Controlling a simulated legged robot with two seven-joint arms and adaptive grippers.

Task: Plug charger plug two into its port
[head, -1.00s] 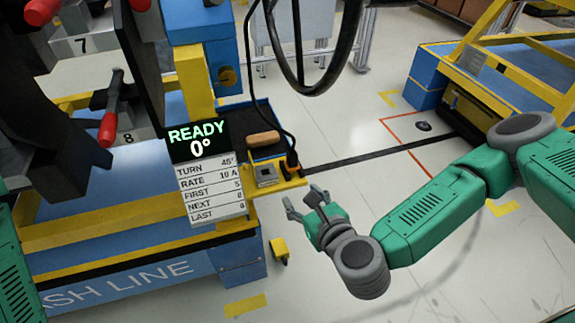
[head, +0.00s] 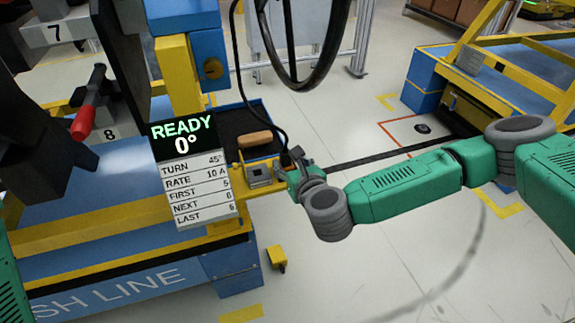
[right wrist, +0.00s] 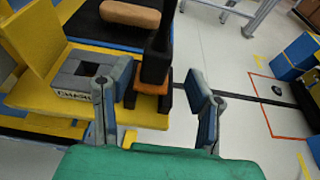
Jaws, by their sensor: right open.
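The charger plug (right wrist: 157,62) is black with an orange band and stands upright on the yellow shelf (right wrist: 30,100), with a black cable rising from it in the head view. The port is a grey block (right wrist: 72,76) with a dark square opening, beside the plug on its left; it also shows in the head view (head: 260,176). My right gripper (head: 295,168) is open at the shelf's right end. In the right wrist view its fingers (right wrist: 152,82) are on either side of the plug, with gaps between. In the head view the gripper partly hides the plug. My left gripper is out of view.
A black tray (head: 232,122) with a tan-handled object (head: 255,139) lies behind the port. A readout board (head: 192,172) reading READY 0° stands left of the shelf.

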